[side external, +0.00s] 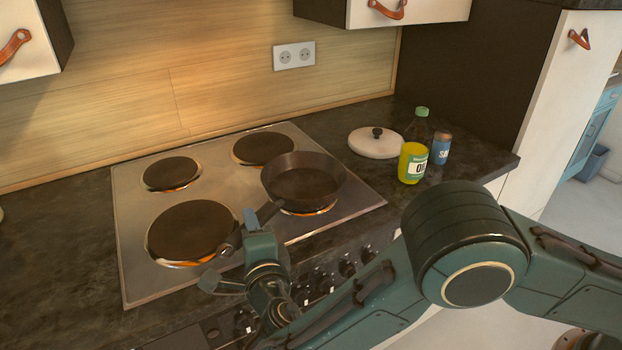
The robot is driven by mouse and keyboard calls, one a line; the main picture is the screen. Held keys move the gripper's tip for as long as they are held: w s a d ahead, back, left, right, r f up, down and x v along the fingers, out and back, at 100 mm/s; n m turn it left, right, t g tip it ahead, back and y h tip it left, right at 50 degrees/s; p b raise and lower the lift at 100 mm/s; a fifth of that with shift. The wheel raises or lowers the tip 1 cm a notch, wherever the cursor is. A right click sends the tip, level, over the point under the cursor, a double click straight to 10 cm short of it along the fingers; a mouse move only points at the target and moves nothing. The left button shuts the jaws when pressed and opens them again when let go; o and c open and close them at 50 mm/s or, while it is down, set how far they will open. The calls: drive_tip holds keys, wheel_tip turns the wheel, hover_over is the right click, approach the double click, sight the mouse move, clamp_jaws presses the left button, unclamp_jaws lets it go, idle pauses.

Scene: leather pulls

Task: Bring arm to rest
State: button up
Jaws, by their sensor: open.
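My gripper (231,250) is at the front edge of the stove, close to the end of the pan's handle. Its jaws are open, with one finger to the left and one upright near the handle. From this view I cannot tell whether the fingers touch the handle. The dark frying pan (303,179) sits on the right burner, its handle pointing toward the lower left. My arm reaches in from the right across the front of the counter.
The stove (137,230) has other bare burners (190,229), with orange glow at several rims. A white lid (375,145), an oil bottle (412,160) and a salt shaker (442,148) stand at the right. Knobs (347,268) line the front. Counter at left (60,240) is clear.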

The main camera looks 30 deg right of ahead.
drive_tip(key=d+g, duration=0.1)
drive_tip(key=d, duration=0.1)
drive_tip(key=d+g, duration=0.1)
drive_tip(key=d, duration=0.1)
drive_tip(key=d+h, duration=0.1)
drive_tip(key=d, duration=0.1)
drive_tip(key=shift+w+d+r+g, duration=0.25)
drive_tip(key=shift+w+r+g, duration=0.1)
drive_tip(key=shift+w+g, duration=0.05)
drive_tip(key=s+d+r+n+g, duration=0.3)
drive_tip(key=d+r, duration=0.3)
drive_tip(key=d, duration=0.4)
drive_tip(key=s+d+r+n+g, duration=0.3)
drive_tip(key=d+r, duration=0.3)
drive_tip(key=d, duration=0.3)
drive_tip(key=s+d+r+n+y, duration=0.1)
drive_tip(key=s+d+n, duration=0.2)
drive_tip(key=s, duration=0.6)
drive_tip(key=s+d+r+n+g+y, duration=0.1)
drive_tip(key=s+d+r+n, duration=0.1)
drive_tip(key=s+n, duration=0.5)
drive_tip(key=s+d+r+n+g+y, duration=0.1)
drive_tip(key=s+d+n, duration=0.3)
drive_tip(key=s, duration=0.7)
drive_tip(key=shift+r+n+y, duration=0.15)
drive_tip(key=shift+n+y, duration=0.35)
